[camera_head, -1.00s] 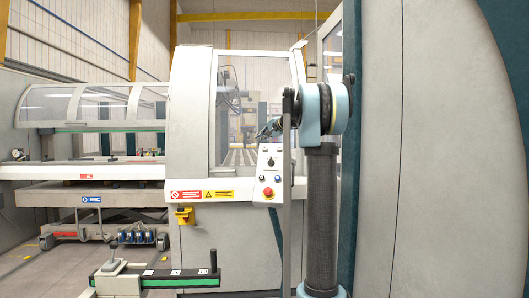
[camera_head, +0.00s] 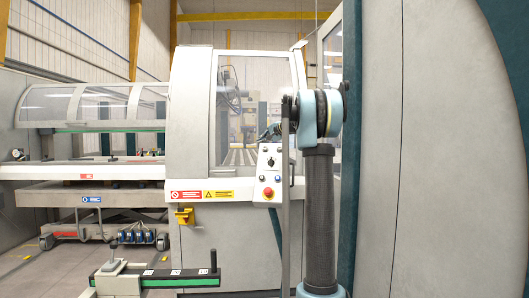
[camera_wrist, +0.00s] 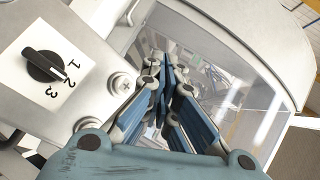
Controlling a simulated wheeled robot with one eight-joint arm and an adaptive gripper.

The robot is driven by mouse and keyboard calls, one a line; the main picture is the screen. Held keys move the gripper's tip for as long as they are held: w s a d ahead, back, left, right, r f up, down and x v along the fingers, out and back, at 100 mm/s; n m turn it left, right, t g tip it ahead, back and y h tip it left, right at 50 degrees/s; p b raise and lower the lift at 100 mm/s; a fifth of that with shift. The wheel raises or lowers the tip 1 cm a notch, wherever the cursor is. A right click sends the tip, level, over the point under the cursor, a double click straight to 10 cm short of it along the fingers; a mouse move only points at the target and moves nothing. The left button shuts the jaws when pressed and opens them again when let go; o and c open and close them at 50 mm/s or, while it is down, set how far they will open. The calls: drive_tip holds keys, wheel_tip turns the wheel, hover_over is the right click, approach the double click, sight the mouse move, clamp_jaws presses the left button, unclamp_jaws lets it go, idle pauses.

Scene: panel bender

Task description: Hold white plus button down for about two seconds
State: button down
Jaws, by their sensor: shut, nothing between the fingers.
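The control box (camera_head: 269,172) stands on the machine front in the head view. The marks on the white buttons are too small to tell which carries a plus. My gripper (camera_wrist: 170,75) is shut and empty, its blue-padded fingers pointing past the buttons toward the window. It shows apart from both buttons in the wrist view. In the head view my gripper (camera_head: 268,133) is small, just above the box top and partly hidden.
A red emergency stop (camera_head: 268,192) is low on the box. A clear window (camera_head: 240,110) lies behind my fingers. A grey vertical post (camera_head: 286,200) stands right of the box. A green-black bar (camera_head: 180,278) runs low in front.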

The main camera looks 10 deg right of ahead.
drive_tip(key=shift+w+d+f, duration=0.25)
drive_tip(key=shift+w+f, duration=0.55)
drive_tip(key=shift+w, duration=0.15)
drive_tip(key=shift+w+d+f, duration=0.25)
drive_tip(key=shift+w+f, duration=0.5)
drive_tip(key=shift+w, duration=0.2)
drive_tip(key=shift+w+d+f, duration=0.2)
drive_tip(key=shift+w+f, duration=0.25)
drive_tip(key=shift+w, duration=0.15)
idle(1.2)
drive_tip(key=shift+s+r, duration=0.1)
drive_tip(key=shift+s, duration=0.05)
idle(1.4)
drive_tip(key=shift+s+a+r, duration=0.2)
drive_tip(key=shift+s+r, duration=0.25)
drive_tip(key=shift+s, duration=0.1)
drive_tip(key=shift+s+a+r, duration=0.25)
drive_tip(key=shift+s+r, duration=0.55)
drive_tip(key=shift+s, duration=0.15)
drive_tip(key=shift+s+a+r, duration=0.25)
drive_tip(key=shift+s+r, duration=0.5)
drive_tip(key=shift+s, duration=0.2)
drive_tip(key=shift+s, duration=0.1)
